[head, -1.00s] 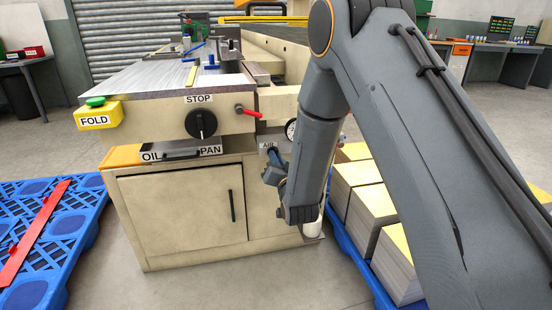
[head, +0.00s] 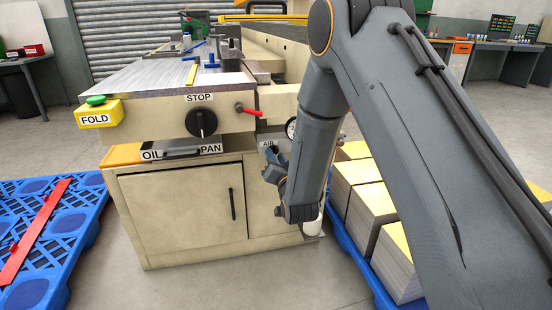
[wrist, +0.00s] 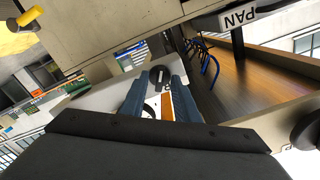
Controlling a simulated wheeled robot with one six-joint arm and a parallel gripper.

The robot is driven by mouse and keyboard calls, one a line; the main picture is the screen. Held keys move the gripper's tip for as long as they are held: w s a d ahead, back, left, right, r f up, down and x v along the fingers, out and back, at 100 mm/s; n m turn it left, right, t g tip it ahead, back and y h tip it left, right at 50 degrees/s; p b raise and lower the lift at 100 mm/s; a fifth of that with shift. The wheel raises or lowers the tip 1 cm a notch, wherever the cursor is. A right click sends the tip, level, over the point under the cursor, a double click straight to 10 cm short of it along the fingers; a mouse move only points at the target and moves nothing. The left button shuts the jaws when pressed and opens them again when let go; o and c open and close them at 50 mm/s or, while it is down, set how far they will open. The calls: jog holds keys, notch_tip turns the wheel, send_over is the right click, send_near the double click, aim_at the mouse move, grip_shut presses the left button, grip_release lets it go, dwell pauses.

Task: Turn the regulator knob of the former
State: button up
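The former (head: 180,210) is a cream machine with a cabinet below. Under its right end is an AIR label (head: 266,144), with a round gauge (head: 291,128) beside it. My gripper (head: 271,155) is just below the AIR label, pointing at the machine. In the wrist view my gripper (wrist: 158,88) has its two blue fingers apart. A small dark round knob with a pale mark (wrist: 158,75), apparently the regulator knob, shows between and beyond the fingertips. I cannot tell whether the fingers touch it. In the head view the knob is hidden by my gripper.
The black STOP dial (head: 201,122), red lever (head: 250,110) and oil pan (head: 182,149) are left of my gripper. Stacked sheets (head: 365,205) on a blue pallet stand close on the right. Another blue pallet (head: 60,225) lies at left. Floor in front is clear.

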jog(key=p+v, duration=0.1)
jog(key=v, duration=0.6)
jog(key=shift+s, duration=0.4)
jog(key=shift+d, duration=0.15)
